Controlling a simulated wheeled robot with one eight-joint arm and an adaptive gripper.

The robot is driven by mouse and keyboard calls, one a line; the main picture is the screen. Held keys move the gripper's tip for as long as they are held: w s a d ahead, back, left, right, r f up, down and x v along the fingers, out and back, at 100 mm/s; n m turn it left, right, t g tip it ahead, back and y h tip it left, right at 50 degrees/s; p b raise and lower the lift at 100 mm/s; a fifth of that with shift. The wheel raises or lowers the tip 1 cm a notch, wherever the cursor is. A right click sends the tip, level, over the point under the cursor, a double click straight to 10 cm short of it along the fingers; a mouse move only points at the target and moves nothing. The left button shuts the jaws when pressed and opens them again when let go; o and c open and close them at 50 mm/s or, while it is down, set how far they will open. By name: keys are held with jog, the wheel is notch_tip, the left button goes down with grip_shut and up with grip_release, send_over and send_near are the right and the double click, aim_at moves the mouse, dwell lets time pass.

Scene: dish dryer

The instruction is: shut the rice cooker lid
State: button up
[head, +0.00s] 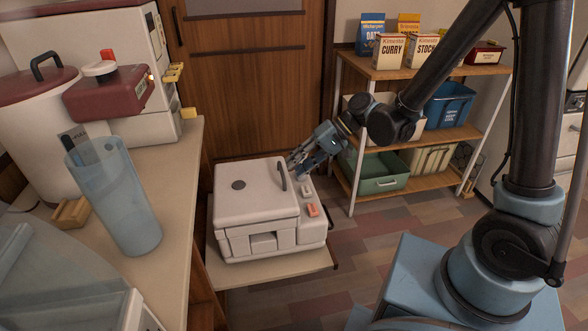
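The rice cooker (275,240) is a white boxy appliance on a pull-out shelf in the head view. Its pale lid (252,205) has a dark round vent and a dark curved handle (283,177) along its right side. The lid lies flat or nearly flat over the body; I cannot tell whether a small gap is left or whether it is latched. An orange button (313,210) sits on the body's right side. My gripper (300,165) is at the cooker's far right corner, close to the handle. Contact and finger opening are unclear.
A counter (175,185) on the left holds a translucent blue pitcher (125,205) and a white bin with a dark red lid (35,85). A wooden shelf unit (430,135) with boxes and bins stands behind my arm. Floor shows right of the cooker.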

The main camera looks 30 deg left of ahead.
jog(key=v, duration=0.9)
jog(key=shift+f, duration=0.1)
